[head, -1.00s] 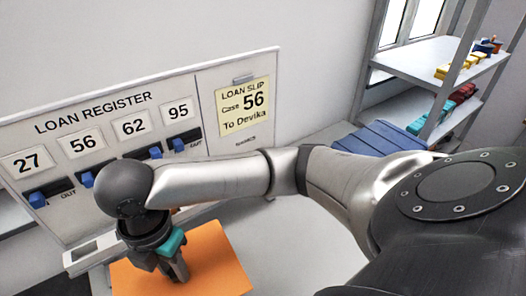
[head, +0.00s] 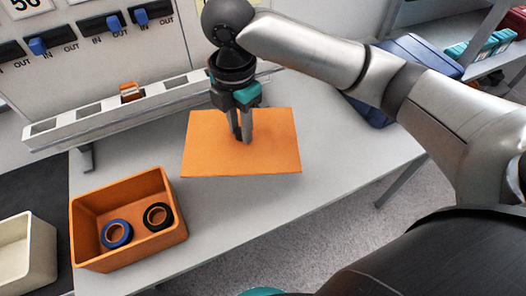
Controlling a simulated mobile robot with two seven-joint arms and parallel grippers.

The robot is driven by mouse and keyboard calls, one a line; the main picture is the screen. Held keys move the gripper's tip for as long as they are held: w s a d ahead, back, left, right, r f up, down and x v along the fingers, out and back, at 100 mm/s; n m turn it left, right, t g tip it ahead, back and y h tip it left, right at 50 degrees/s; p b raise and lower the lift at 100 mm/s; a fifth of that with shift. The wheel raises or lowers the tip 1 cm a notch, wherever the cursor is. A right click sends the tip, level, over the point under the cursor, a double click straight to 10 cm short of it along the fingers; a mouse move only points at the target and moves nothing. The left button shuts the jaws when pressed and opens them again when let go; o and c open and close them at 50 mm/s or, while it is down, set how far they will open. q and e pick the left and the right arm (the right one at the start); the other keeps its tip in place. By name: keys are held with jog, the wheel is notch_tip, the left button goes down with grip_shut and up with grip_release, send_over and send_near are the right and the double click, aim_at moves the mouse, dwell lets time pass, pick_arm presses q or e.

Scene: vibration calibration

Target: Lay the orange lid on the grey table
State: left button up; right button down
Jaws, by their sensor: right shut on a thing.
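The orange lid (head: 205,150) is a flat rectangular panel at the middle of the head view. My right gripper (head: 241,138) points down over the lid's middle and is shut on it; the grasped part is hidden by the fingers. The grey table (head: 330,125) lies beneath and around the lid. I cannot tell whether the lid touches the table or is a little above it.
An open orange box (head: 180,228) with a blue ring (head: 117,233) and a black ring (head: 158,216) stands at lower left. A cream bin (head: 40,262) is left of it. A slotted grey rail (head: 75,126) runs along the back. Table is clear right of the lid.

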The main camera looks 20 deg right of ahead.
notch_tip(320, 180, down, 14)
jog(key=b, duration=0.3)
jog(key=shift+f, duration=0.15)
notch_tip(320, 180, down, 4)
jog(key=shift+s+f+b, duration=0.1)
jog(key=shift+f+b, duration=0.1)
jog(key=shift+b, duration=0.45)
jog(key=shift+f, duration=0.3)
jog(key=shift+f, duration=0.1)
jog(key=c, duration=0.6)
grip_release()
notch_tip(320, 180, up, 12)
jog(key=p, duration=0.3)
